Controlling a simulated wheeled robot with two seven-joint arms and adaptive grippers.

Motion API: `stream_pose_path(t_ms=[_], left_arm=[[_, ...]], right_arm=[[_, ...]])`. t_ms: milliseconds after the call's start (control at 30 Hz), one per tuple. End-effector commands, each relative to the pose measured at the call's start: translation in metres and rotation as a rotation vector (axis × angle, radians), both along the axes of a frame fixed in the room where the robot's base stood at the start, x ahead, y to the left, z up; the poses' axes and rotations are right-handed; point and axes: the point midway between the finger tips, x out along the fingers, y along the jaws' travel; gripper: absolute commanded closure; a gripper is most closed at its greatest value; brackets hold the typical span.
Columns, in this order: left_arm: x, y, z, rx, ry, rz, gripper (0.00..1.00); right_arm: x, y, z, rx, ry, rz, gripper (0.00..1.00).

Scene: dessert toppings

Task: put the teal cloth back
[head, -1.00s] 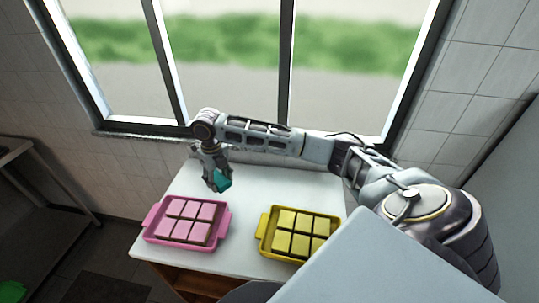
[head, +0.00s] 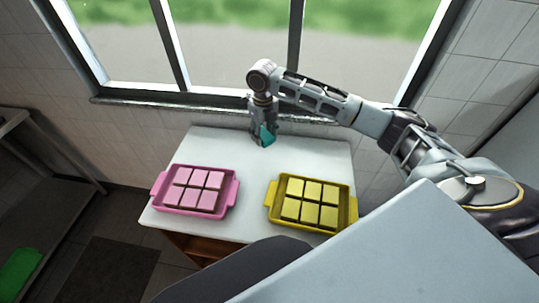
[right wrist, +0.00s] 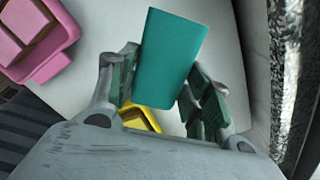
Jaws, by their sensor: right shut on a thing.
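The teal cloth (head: 267,134) is a small folded block held in my right gripper (head: 262,138), over the back part of the white table near the window. In the right wrist view the cloth (right wrist: 172,58) stands between the two fingers of the gripper (right wrist: 160,92), which are shut on it. Whether the cloth touches the table is hard to tell. My left gripper is not in view.
A pink tray (head: 232,190) with several pink pieces stands at the table's left front. A yellow tray (head: 273,200) with several yellow pieces stands at the right front. The white table (head: 210,145) is bare behind them. The window sill (head: 180,106) borders the back.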

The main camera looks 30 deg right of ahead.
Motion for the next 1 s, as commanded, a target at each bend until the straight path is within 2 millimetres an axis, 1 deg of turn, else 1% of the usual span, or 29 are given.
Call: stream_pose_path(t_ms=[567, 667, 1000], left_arm=[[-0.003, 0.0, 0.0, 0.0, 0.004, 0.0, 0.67], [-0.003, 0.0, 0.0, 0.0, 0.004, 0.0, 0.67], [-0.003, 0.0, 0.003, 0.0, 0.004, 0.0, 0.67]], right_arm=[[0.0, -0.001, -0.001, 0.0, 0.0, 0.001, 0.77], [0.0, -0.001, -0.007, 0.001, 0.001, 0.001, 0.77], [0.0, 0.0, -0.045, 0.001, 0.001, 0.002, 0.77]])
